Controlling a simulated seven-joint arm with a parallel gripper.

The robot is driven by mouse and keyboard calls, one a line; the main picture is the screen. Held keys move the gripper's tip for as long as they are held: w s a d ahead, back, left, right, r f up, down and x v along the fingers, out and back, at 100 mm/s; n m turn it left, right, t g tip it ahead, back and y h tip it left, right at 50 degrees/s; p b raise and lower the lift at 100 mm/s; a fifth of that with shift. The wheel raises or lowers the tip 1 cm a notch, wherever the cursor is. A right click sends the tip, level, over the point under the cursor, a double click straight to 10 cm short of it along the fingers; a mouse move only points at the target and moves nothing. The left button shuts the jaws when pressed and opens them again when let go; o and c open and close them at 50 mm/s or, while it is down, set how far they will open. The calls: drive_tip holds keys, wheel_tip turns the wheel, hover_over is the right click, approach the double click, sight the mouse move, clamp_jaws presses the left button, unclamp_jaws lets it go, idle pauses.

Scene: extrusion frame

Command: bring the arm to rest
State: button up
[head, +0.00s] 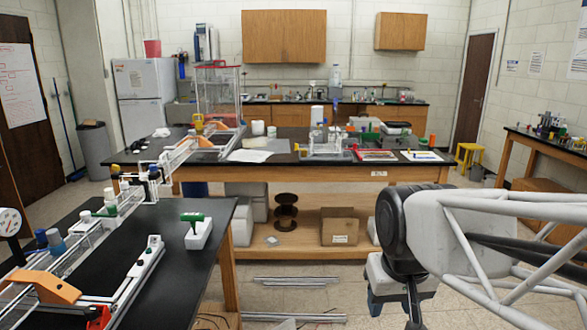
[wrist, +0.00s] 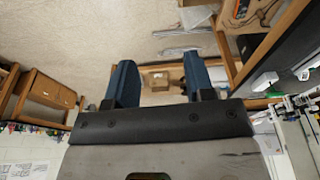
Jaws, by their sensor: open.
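My gripper (head: 400,298) hangs at the lower right of the head view, in front of the shelf under the far bench, with my light-grey arm reaching in from the right edge. In the wrist view its two blue fingers (wrist: 162,82) stand well apart with nothing between them. The gripper is open and empty. It appears clear of the benches and touches nothing that I can see.
A black-topped bench (head: 190,285) with a rail setup fills the lower left. A far bench (head: 275,174) carries lab gear. A cardboard box (head: 340,226) sits on its lower shelf. Metal extrusions (head: 295,281) lie on the floor. Open floor lies between bench and gripper.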

drive_tip(key=s+d+f, duration=0.2)
drive_tip(key=s+f, duration=0.1)
drive_tip(key=s, duration=0.3)
drive_tip(key=shift+s+d+m, duration=0.2)
drive_tip(key=shift+d+m, duration=0.15)
drive_tip(key=shift+m, duration=0.05)
